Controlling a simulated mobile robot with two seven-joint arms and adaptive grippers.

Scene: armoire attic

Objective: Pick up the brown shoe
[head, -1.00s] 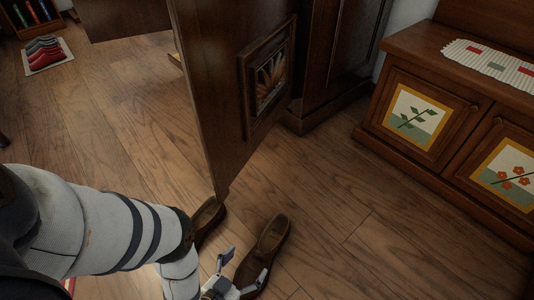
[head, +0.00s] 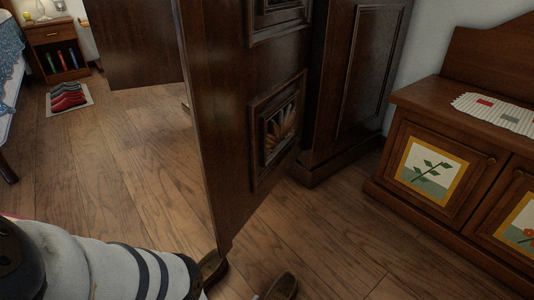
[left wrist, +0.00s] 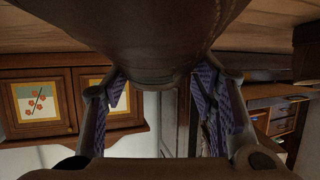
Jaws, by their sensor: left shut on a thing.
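A brown shoe (head: 281,287) shows only its toe part at the bottom edge of the head view, on the plank floor. A second brown shoe (head: 210,270) is left of it, partly hidden by my left arm and the cabinet door. In the left wrist view a brown shoe (left wrist: 165,35) fills the top middle, very close to the camera. My left gripper (left wrist: 163,88) has a purple-padded finger on each side of it and is shut on it. I cannot tell whether the shoe is lifted. The head view does not show the left gripper. My right gripper is in neither view.
An open dark wooden door (head: 225,130) stands just beyond the shoes. A low cabinet (head: 400,165) with flower panels is at the right. A mat (head: 82,98) with red and grey shoes lies at the far left. Floor between is clear.

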